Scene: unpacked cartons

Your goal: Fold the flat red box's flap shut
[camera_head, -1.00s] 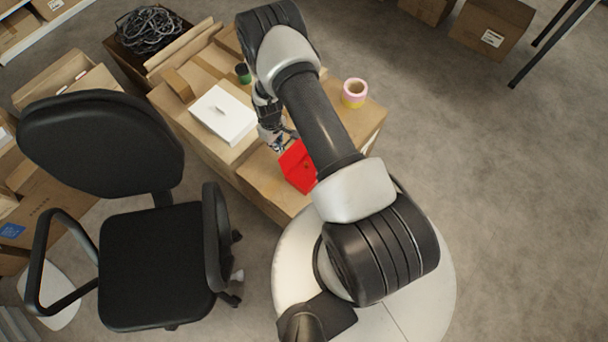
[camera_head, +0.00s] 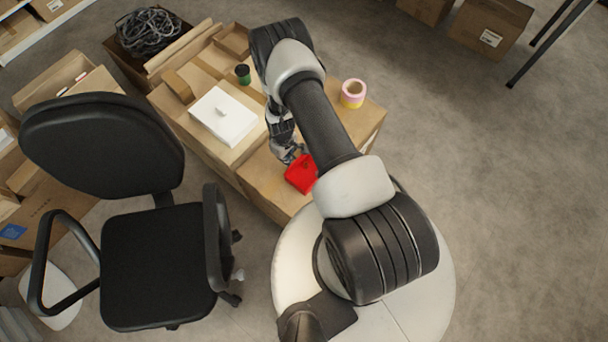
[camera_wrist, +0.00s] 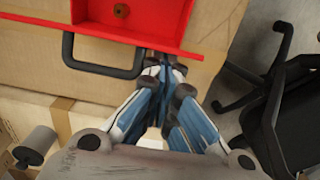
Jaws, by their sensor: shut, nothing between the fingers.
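The flat red box (camera_head: 301,175) lies on a brown carton, partly hidden behind my arm. The wrist view shows part of it at the top, with raised red walls (camera_wrist: 183,22), a small brown round thing (camera_wrist: 121,11) and a dark loop handle (camera_wrist: 100,68) on the near side. A thin red strip (camera_wrist: 60,27) runs along its near edge; I cannot tell whether this is the flap seen edge-on. My gripper (camera_head: 297,157) is shut and empty at the box's far edge. In the wrist view its fingertips (camera_wrist: 166,63) are just beside the strip; contact is unclear.
A white box (camera_head: 223,116) and a green-black can (camera_head: 243,74) stand to the left. A tape roll (camera_head: 353,93) is on the right of the carton (camera_head: 270,188). A black office chair (camera_head: 155,260) stands at the left. Open floor lies to the right.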

